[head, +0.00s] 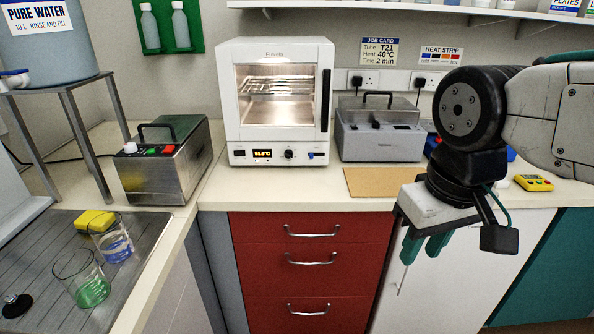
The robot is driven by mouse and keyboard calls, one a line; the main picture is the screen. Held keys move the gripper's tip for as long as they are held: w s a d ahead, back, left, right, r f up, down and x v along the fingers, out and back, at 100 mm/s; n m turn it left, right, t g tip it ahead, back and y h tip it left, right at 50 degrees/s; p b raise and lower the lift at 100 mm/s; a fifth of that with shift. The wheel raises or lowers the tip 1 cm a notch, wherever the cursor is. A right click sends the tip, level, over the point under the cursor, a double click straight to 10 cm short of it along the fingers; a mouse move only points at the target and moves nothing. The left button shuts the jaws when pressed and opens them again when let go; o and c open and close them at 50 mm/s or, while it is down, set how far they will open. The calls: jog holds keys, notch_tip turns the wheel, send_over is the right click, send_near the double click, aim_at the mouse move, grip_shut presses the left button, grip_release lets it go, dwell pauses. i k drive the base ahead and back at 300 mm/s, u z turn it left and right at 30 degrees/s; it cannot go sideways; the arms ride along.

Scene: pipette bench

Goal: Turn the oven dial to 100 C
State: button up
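The white oven (231,100) stands at the back of the counter, its door shut and its lit inside with wire racks showing through the window. Its black round dial (289,154) is on the lower front panel, right of an amber display (262,153) whose digits are too small to read surely. The dial's pointer setting cannot be made out. My gripper (424,246) hangs at the right, in front of the counter, with two green fingers pointing down and a gap between them. It is empty and well apart from the dial, to its right and nearer to me.
A grey metal bath (380,142) stands right of the oven, behind a brown board (385,182). A steel box (165,165) with coloured buttons stands left. Two beakers, with green (92,290) and blue (118,250) liquid, stand front left. Counter before the oven is clear.

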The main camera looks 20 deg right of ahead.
aim_at(288, 154)
jog(key=k, duration=0.1)
jog(key=z, duration=1.55)
jog(key=i, duration=1.1)
jog(key=u, duration=2.2)
